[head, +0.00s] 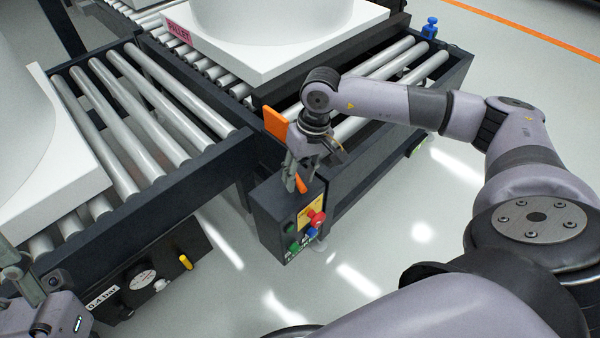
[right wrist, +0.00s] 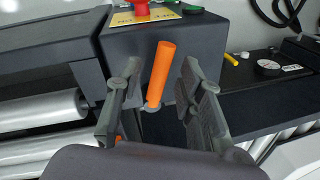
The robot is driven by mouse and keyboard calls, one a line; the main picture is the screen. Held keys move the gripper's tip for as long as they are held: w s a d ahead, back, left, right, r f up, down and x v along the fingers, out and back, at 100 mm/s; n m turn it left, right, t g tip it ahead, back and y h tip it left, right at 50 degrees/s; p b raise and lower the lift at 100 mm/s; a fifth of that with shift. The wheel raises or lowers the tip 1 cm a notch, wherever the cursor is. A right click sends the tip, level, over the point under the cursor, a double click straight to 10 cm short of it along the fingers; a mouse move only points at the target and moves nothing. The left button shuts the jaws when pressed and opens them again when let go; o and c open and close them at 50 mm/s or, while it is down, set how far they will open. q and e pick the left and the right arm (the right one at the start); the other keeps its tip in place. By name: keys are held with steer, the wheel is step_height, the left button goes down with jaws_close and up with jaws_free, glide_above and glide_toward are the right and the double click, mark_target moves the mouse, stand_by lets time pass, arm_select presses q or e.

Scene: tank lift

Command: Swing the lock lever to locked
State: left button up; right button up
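The lock lever is a short orange handle (right wrist: 161,72) on a dark control box (right wrist: 205,45) in the right wrist view; its grey pivot end shows at the bottom. In the head view only a small orange part of the lever (head: 301,185) shows beside my fingers. My right gripper (head: 293,172) is at the top of the box (head: 268,215). In the right wrist view its fingers (right wrist: 158,95) are open, one on each side of the lever, with visible gaps. My left gripper (head: 20,272) is partly in view at the lower left; its opening is unclear.
The box has a red button (head: 318,218), green button (head: 293,246) and blue button (head: 311,233). An orange plate (head: 277,123) stands by the roller conveyor (head: 150,125). A white pallet (head: 275,50) bears a tank. A panel with a gauge (head: 142,280) is at lower left.

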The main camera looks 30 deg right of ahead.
mark_target(309, 185)
steer(key=shift+r, duration=0.1)
step_height(309, 185, up, 12)
steer(key=d, duration=0.2)
steer(key=shift+s+d+f, duration=0.15)
steer(key=shift+f, duration=0.05)
steer(key=shift+f, duration=0.1)
stand_by(0.4)
